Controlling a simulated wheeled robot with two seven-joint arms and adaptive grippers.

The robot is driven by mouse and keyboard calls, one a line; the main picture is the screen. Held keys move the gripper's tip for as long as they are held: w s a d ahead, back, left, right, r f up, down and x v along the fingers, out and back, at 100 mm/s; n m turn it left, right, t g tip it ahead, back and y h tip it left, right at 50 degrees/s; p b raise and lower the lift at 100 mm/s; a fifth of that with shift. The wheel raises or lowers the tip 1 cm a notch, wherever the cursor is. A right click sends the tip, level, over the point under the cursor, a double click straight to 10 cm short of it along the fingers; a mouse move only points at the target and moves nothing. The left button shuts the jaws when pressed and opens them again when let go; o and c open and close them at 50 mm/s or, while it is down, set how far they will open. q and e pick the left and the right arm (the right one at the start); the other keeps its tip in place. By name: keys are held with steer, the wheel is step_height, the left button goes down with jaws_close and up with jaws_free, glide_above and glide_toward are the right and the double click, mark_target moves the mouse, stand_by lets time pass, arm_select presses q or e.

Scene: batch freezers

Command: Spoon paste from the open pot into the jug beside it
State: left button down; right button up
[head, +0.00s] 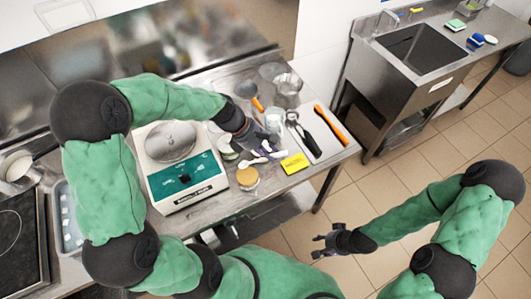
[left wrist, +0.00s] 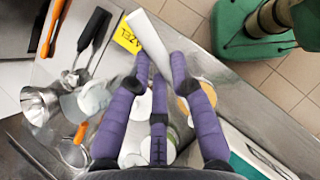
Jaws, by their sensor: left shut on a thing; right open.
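My left gripper (head: 264,150) is over the worktop. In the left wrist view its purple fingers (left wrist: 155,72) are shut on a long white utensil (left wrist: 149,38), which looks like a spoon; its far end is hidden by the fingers. Pale round pots stand beneath the hand, one (head: 228,149) showing left of it in the head view; the fingers partly cover them and I cannot tell their contents. A clear jug (left wrist: 93,98) stands beside them, also seen in the head view (head: 274,118). My right gripper (head: 322,243) is open and empty over the floor.
A tan-topped jar (head: 247,178) and yellow card (head: 294,163) are at the worktop's front. A scale (head: 184,180) stands left. A metal jug (head: 288,84), an orange-handled tool (head: 257,104), a black-handled utensil (head: 307,138) and an orange one (head: 331,124) lie around.

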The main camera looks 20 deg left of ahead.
arm_select(q)
steer(key=shift+w+d+f+b, duration=0.15)
steer(key=shift+d+f+b, duration=0.05)
steer(key=shift+f+b, duration=0.6)
steer(key=shift+a+f+b, duration=0.75)
steer(key=shift+f+b, duration=2.35)
steer(key=shift+b, duration=0.75)
steer(key=shift+w+d+r+g+y+p, duration=0.15)
steer(key=shift+d+r+g+y+p, duration=0.6)
steer(key=shift+p, duration=3.75)
steer(key=shift+w+d+r+g+y+p, duration=0.1)
steer(key=shift+d+r+y+p, duration=1.25)
steer(key=shift+p, duration=3.15)
